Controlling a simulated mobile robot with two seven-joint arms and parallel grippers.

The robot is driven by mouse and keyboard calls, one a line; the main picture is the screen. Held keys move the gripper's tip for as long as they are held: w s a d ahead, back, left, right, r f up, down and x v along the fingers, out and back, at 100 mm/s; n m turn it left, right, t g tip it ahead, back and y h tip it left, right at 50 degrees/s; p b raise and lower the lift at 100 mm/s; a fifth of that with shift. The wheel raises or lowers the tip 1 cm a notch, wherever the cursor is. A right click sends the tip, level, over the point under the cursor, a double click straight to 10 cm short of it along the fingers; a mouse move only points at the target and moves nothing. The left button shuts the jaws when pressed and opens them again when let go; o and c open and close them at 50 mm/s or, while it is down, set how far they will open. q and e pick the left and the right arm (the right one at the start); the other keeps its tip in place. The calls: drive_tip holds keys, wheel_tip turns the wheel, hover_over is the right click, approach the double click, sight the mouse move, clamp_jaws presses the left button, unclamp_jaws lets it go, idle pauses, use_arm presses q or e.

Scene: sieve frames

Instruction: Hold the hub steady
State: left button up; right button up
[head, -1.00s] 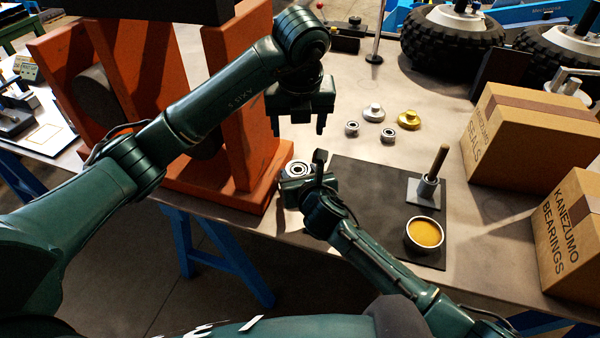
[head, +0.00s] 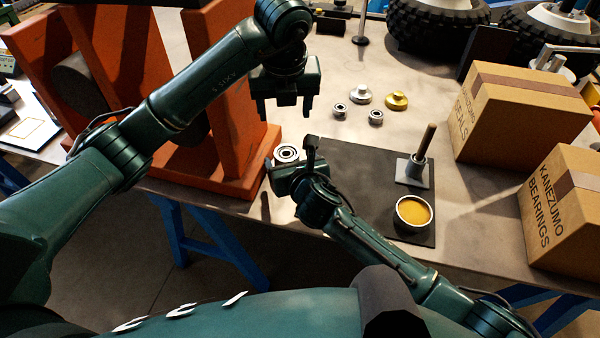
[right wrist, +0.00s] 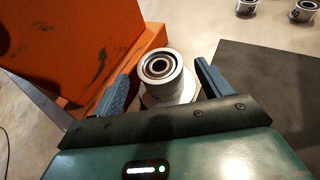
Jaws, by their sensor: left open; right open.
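The hub (head: 287,152) is a silver round piece with a dark ring and bore on top. It stands upright on the table beside the orange frame. In the right wrist view the hub (right wrist: 160,72) stands on a wider pale flange, between the two fingers. My right gripper (head: 290,158) is open around it, with visible gaps on both sides in the wrist view (right wrist: 161,78); its near body hides part of the hub in the head view. My left gripper (head: 284,107) is open and empty, fingers pointing down, above the table behind the hub in the picture.
The orange frame (head: 225,120) stands close on the left. A dark mat (head: 360,180) on the right bears a wooden-handled tool (head: 420,155) and a dish of amber stuff (head: 413,212). Behind lie two small bearings (head: 339,110), a silver cap (head: 360,94) and a gold cap (head: 396,99). Cartons (head: 520,110) stand right.

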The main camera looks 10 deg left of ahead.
drive_tip(key=v, duration=1)
drive_tip(key=shift+s+d, duration=0.1)
drive_tip(key=shift+s, duration=0.05)
